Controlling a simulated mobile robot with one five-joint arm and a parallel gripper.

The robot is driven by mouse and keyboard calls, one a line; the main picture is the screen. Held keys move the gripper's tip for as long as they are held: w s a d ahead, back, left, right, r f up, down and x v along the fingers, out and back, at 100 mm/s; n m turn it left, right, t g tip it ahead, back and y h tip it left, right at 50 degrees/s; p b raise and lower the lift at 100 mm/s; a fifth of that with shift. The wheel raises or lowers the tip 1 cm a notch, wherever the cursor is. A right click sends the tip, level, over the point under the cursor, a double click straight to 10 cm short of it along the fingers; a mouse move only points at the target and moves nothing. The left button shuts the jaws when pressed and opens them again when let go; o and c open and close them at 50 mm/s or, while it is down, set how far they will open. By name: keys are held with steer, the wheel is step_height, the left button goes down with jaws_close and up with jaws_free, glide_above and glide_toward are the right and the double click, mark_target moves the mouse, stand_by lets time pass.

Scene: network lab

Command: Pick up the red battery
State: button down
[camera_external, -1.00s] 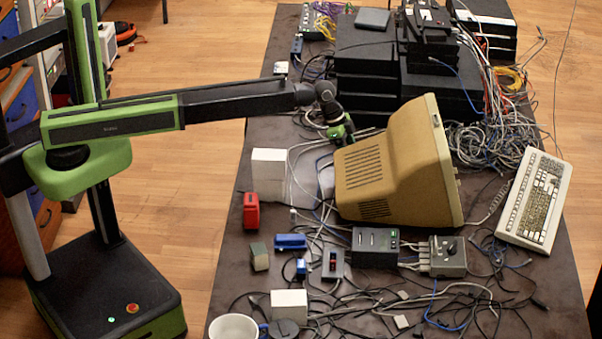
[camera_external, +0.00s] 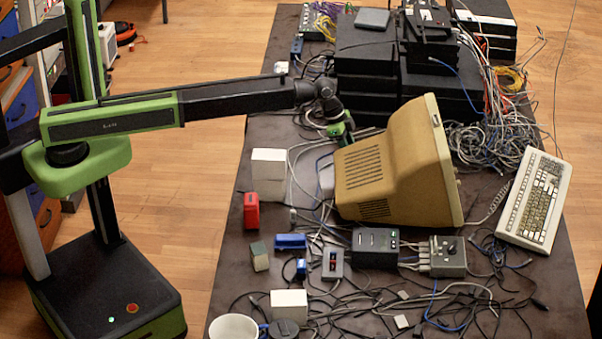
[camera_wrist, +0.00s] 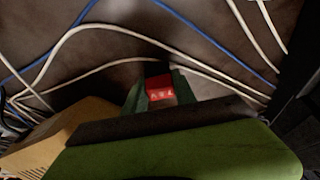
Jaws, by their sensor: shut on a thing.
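A small red battery (camera_wrist: 161,94) with a dark top and pale lettering shows in the wrist view. It sits between the green fingers of my gripper, which are shut on it. My wrist and the large green gripper body cover the lower part of that view and hide the battery's lower part. In the external view my gripper (camera_external: 344,131) is at the left upper edge of the beige monitor, above the table. The battery in it cannot be made out there.
The beige monitor (camera_external: 390,172) stands close beside my gripper. Cables run across the table under it. Black devices (camera_external: 372,75) are stacked behind. A red block (camera_external: 251,211), a white box (camera_external: 268,164) and a blue block (camera_external: 290,241) lie nearer the front.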

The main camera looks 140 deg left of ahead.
step_height(320, 180, up, 9)
steer(key=p, duration=0.8)
steer(key=shift+r, duration=0.2)
steer(key=shift+f, duration=0.15)
